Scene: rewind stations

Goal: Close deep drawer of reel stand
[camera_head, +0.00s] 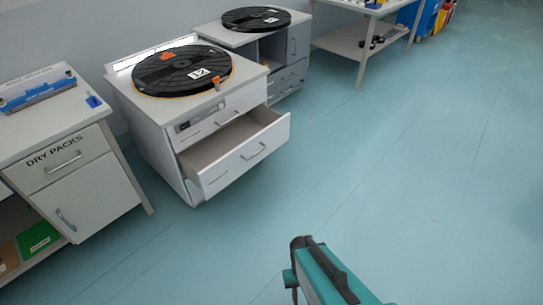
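The reel stand (158,112) is a white cabinet with a black reel (165,74) lying flat on its top. Its deep drawer (262,152) is pulled well out, with the inside showing and a bar handle on its front. A shallower drawer (222,115) above it looks shut. My teal arm (318,272) shows at the bottom middle, well apart from the drawer, with floor between them. My gripper's fingers cannot be made out in this view.
A grey cabinet marked DRY PACKS (95,185) stands at the left. A second cabinet with a black reel (256,19) stands behind the reel stand. A table (375,8) with a lower shelf is at the back. The teal floor (400,170) in front and to the right is clear.

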